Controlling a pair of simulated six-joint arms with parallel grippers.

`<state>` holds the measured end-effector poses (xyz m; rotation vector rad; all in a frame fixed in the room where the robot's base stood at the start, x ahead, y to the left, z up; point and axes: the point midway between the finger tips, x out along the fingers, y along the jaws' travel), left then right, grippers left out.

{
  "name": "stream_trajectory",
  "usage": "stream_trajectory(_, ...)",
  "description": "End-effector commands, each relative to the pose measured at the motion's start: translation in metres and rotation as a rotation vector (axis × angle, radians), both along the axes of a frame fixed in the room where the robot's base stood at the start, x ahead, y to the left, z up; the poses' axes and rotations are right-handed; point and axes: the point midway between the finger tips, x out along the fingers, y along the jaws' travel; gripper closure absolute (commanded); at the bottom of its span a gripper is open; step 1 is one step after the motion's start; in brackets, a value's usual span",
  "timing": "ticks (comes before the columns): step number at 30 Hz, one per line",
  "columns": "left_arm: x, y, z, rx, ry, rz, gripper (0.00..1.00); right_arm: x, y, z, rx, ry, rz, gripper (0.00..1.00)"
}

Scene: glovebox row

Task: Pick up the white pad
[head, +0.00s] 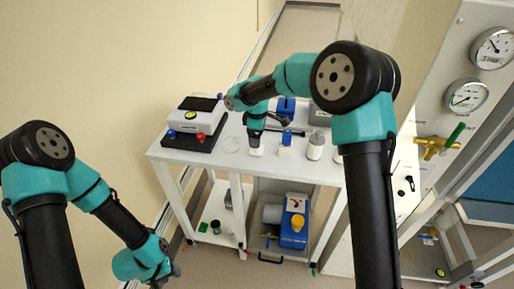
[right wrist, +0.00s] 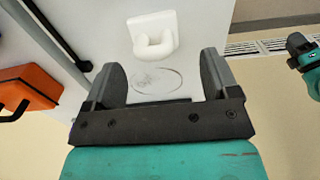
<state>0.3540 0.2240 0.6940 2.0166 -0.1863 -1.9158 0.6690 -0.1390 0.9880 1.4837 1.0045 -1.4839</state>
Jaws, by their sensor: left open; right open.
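The white pad (right wrist: 152,24) is a small white block with a raised U-shaped loop. In the right wrist view it lies on the white surface just beyond my open right gripper (right wrist: 163,78), apart from the fingers. In the head view it appears as a small white shape (head: 256,152) on the table, below my right gripper (head: 255,132), which points down with its fingertips hard to make out. My left gripper (head: 174,272) is low at the bottom left, away from the table; it is open and appears empty.
A thin clear ring (head: 231,145) lies on the white table (head: 190,157). A white device (head: 196,115) on a black base stands left; a white bottle (head: 315,147) stands right. An orange case (right wrist: 28,90) shows left in the wrist view. A lower shelf holds a yellow-blue unit (head: 293,222).

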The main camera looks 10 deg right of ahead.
Motion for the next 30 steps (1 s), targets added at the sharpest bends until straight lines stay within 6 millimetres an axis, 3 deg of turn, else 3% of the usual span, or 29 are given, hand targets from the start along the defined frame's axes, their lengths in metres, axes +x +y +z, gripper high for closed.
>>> stream_trajectory(10, 0.000, 0.000, 0.000, 0.000, 0.000, 0.000, 0.57, 0.001, 0.000, -0.003, -0.001, 0.001, 0.000, 0.19)
stream_trajectory(21, 0.000, 0.000, 0.000, 0.000, 0.000, 0.000, 0.57, 0.007, -0.002, -0.046, -0.001, 0.003, 0.000, 0.19)
stream_trajectory(30, 0.000, 0.000, 0.000, 0.000, 0.000, 0.000, 0.57, 0.007, -0.002, -0.052, 0.000, 0.000, 0.000, 0.19)
